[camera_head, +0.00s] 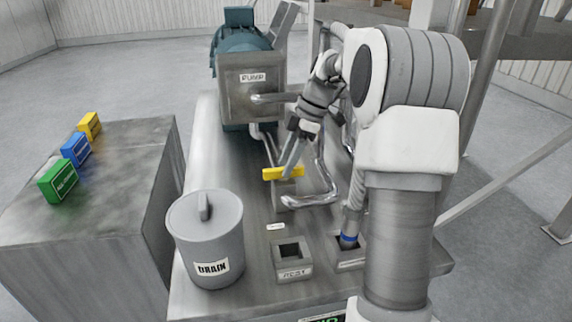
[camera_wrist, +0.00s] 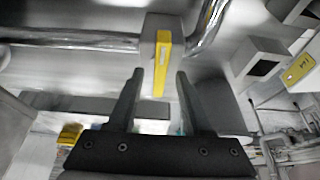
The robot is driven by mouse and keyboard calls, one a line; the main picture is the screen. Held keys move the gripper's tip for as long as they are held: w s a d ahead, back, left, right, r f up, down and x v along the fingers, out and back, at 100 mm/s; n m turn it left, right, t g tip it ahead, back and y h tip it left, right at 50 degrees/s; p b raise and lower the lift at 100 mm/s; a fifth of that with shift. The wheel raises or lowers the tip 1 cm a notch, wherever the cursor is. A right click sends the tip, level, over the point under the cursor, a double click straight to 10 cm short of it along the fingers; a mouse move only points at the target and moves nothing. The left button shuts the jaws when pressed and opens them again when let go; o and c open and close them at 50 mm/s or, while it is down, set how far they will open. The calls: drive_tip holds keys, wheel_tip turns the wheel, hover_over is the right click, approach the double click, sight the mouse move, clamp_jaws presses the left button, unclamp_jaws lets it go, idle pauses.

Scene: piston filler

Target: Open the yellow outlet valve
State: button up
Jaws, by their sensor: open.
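The yellow outlet valve handle (camera_head: 283,173) is a flat yellow bar on a grey block, fixed to the metal piping in the middle of the platform. In the head view it lies crosswise. In the wrist view the yellow handle (camera_wrist: 162,65) stands lengthwise, just beyond my fingertips and between their lines. My gripper (camera_head: 288,163) is at the handle in the head view; exact contact cannot be told there. In the wrist view my gripper (camera_wrist: 158,75) is open, its two dark fingers apart with nothing held between them.
A grey lidded drain bucket (camera_head: 207,238) stands front left on the platform. A square rest socket (camera_head: 291,257) is at the front. The pump (camera_head: 250,80) stands behind. Green (camera_head: 59,181), blue (camera_head: 76,149) and yellow (camera_head: 90,126) blocks sit on the left table. A bent pipe (camera_head: 325,185) is right of the valve.

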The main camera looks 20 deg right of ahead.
drive_tip(key=shift+a+f, duration=0.15)
drive_tip(key=shift+f, duration=0.25)
drive_tip(key=shift+c, duration=0.2)
clamp_jaws()
